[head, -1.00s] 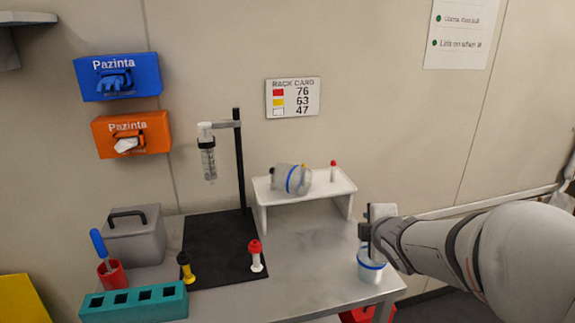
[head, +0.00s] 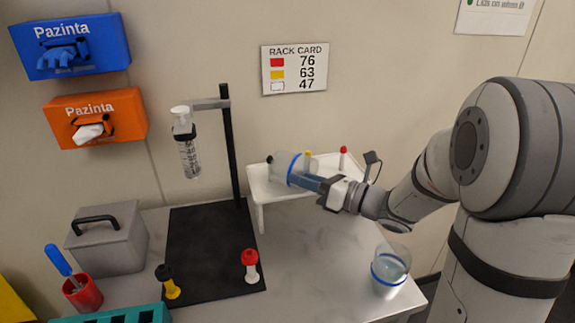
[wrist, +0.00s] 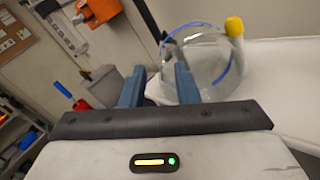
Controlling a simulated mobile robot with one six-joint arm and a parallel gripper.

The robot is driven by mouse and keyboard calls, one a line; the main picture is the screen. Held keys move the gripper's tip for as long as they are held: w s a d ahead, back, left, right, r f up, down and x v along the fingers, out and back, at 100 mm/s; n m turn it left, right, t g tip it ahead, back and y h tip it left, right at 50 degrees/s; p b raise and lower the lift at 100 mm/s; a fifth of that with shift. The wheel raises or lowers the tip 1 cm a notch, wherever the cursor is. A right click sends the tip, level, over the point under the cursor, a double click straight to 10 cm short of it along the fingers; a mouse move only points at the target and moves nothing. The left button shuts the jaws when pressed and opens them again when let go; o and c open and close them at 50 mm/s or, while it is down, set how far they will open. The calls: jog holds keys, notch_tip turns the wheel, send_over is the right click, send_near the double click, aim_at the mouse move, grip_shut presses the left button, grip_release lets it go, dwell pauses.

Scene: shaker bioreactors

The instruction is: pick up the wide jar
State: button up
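A clear wide jar (head: 283,166) with a blue band lies on its side on the white raised shelf (head: 258,188). It also shows in the wrist view (wrist: 207,62), just beyond the fingers and partly hidden by the right one. My gripper (head: 296,180) reaches in from the right at the jar's near right side. In the wrist view its two blue fingers (wrist: 160,72) are apart, with no object clearly held between them. I cannot tell whether a finger touches the jar. A second clear vessel (head: 389,274) with a blue band stands upright at the table's front right.
A yellow-topped item (head: 307,155) and a red-topped one (head: 343,151) are at the shelf. A black stand (head: 230,145) holds a syringe-like tube (head: 187,150) left of it. Black-yellow (head: 168,281) and red-white (head: 250,266) pieces stand on the dark mat (head: 205,235).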

aim_at(271, 167)
jog(key=p+x, duration=0.1)
jog(key=x, duration=0.4)
jog(key=shift+w+p, duration=0.2)
jog(key=shift+p, duration=0.2)
jog(key=shift+c, duration=0.2)
grip_shut()
